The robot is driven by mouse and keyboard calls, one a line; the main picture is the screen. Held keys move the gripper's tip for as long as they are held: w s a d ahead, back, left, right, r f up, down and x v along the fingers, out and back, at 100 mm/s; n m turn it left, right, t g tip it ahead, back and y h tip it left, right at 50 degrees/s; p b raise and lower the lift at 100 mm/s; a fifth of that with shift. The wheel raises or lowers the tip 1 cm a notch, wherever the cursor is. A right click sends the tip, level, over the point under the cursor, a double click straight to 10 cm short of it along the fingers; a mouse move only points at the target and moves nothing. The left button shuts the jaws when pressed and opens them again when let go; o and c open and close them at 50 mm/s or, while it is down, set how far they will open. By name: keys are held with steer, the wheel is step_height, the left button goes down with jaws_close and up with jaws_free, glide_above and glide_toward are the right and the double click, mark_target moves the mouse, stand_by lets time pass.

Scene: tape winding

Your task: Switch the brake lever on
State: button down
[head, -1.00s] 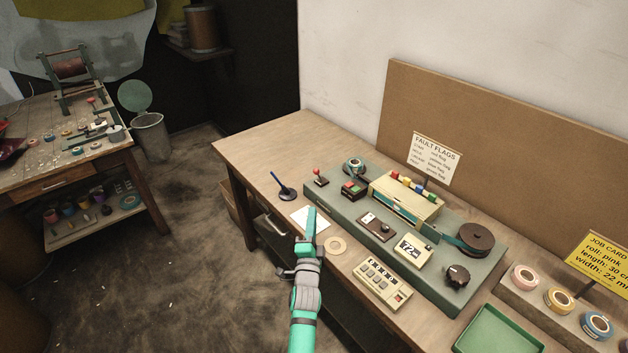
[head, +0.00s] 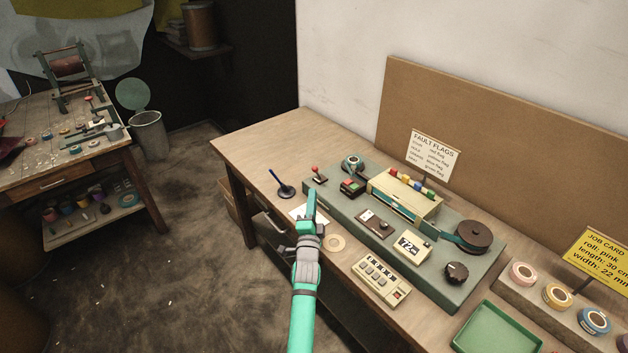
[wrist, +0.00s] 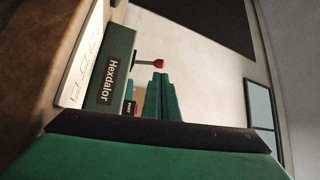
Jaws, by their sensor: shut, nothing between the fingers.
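A small lever with a red knob (head: 315,169), which I take for the brake lever, stands on the left end of the green tape machine (head: 455,289). Its label is not readable here. In the wrist view the red knob (wrist: 159,63) is on a thin stalk just beyond my fingertips. My teal gripper (head: 311,192) is shut and empty, just in front of the lever's base in the head view. Its fingers (wrist: 160,95) point toward the knob in the wrist view. I cannot tell whether they touch the lever.
A blue pen in a black stand (head: 284,188) is left of the lever. The table's back left corner is clear.

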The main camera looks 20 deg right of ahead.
mark_target(315, 171)
steer(key=x, duration=0.8)
